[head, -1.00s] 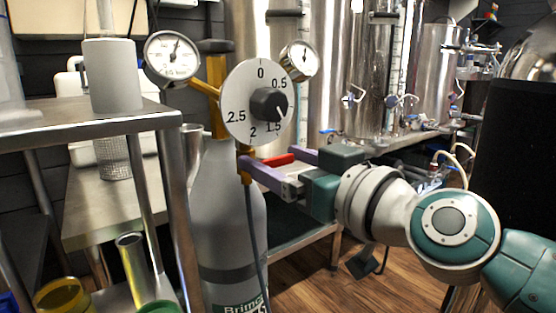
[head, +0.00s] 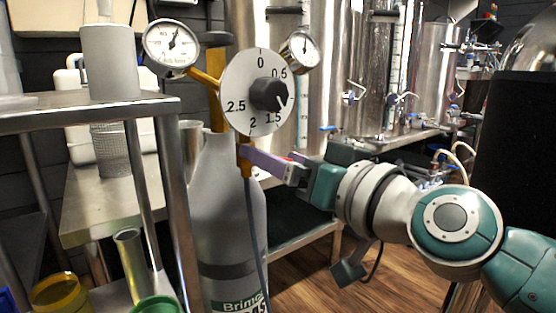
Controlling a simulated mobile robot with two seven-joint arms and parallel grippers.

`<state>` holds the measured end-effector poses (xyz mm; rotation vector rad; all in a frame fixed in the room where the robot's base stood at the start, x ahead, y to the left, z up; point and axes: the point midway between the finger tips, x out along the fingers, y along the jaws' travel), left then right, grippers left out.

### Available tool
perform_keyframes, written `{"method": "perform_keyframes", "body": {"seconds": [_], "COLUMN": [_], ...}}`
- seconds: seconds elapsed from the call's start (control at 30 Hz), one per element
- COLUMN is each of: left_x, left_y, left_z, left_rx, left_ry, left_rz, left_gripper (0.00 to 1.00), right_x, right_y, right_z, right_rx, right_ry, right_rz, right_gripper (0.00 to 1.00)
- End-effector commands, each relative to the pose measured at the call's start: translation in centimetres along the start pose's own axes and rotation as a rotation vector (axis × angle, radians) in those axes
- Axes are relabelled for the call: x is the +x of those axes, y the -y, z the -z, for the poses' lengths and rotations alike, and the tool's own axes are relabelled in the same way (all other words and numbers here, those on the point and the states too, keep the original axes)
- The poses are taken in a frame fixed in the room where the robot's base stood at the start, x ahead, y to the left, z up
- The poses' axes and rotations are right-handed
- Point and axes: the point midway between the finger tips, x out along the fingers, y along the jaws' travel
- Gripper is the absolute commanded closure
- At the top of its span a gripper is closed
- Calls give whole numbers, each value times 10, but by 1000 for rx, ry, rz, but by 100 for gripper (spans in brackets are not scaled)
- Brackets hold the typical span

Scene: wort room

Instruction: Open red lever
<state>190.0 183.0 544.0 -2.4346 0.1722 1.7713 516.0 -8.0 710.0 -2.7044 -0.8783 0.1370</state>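The red lever sits on the brass valve (head: 244,160) below the round dial, at the neck of the grey gas cylinder (head: 228,200). Only a small piece of the red lever (head: 298,157) shows, just above the near purple finger; the rest is hidden. My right gripper (head: 250,160) reaches in from the right with its fingers along the lever. The near finger covers most of the far one, and the fingers look closed together on the lever. The near fingertip is in front of or against the valve; I cannot tell which. My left gripper is not in view.
The dial (head: 258,92) with its black knob and two gauges, left (head: 171,46) and right (head: 301,50), stand close above the gripper. A metal shelf (head: 90,112) is left of the cylinder. Steel tanks (head: 371,75) stand behind. Wooden floor shows at lower right.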

Motion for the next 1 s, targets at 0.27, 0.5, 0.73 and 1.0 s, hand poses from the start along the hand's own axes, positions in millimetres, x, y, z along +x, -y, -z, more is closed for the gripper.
{"method": "perform_keyframes", "body": {"seconds": [0.27, 0.5, 0.73, 1.0], "left_x": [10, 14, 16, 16], "left_y": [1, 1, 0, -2], "left_z": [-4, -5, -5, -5], "left_rx": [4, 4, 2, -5], "left_ry": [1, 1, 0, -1], "left_rz": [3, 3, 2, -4], "left_gripper": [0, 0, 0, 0], "right_x": [0, 0, 0, 0], "right_y": [-1, 0, 2, 5], "right_z": [-9, -15, -20, -25], "right_rx": [266, 494, 706, 906], "right_ry": [-1, 0, 1, 0], "right_rz": [0, 0, 0, -1], "right_gripper": [68, 68, 68, 68]}}
